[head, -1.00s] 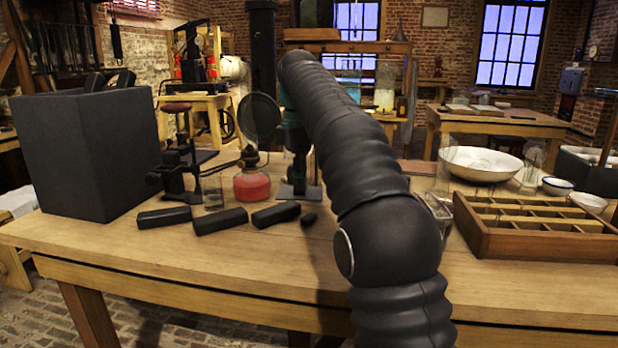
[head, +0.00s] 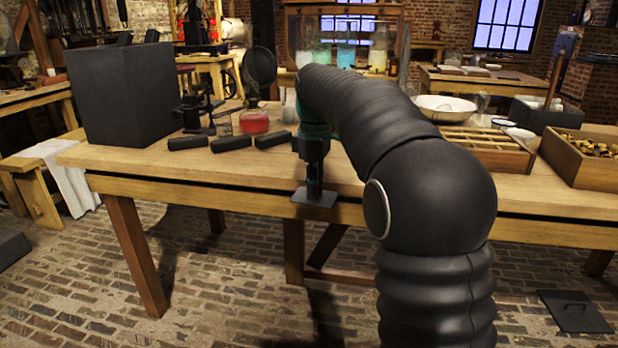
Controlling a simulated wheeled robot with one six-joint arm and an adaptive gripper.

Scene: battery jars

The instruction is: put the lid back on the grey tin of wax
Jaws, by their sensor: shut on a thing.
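My gripper (head: 312,185) points down and is shut on a thin, flat grey square plate, seemingly the lid (head: 325,199). The plate is held about level, overlapping the table's front edge in the head view; nothing shows directly under it but the table's side and floor. A dark grey open box with a wooden stick in it (head: 546,116) stands at the back right, well to the right of my gripper; it may be the wax tin, but its contents cannot be made out now. My arm hides part of the table's middle.
The wooden table (head: 240,165) carries a tall dark box (head: 130,95), several black bars (head: 231,143), a red-based lamp (head: 254,121), a white bowl (head: 448,107), a divided tray (head: 515,158) and a crate of brass pieces (head: 598,176).

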